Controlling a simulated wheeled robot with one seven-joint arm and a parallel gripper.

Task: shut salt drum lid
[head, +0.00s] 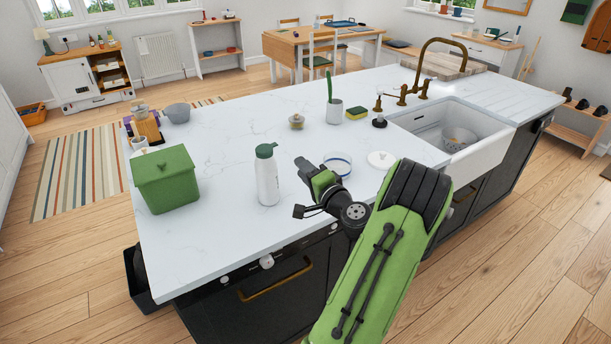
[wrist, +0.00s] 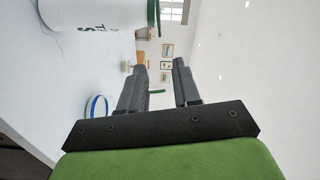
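My gripper (wrist: 159,68) is open and empty, fingers apart. In the head view it is above the counter, between cylinder and dish.
A green lidded box (head: 166,181) stands on the left of the white countertop (head: 235,140). The sink (head: 455,140) is at right. The middle counter is mostly clear.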

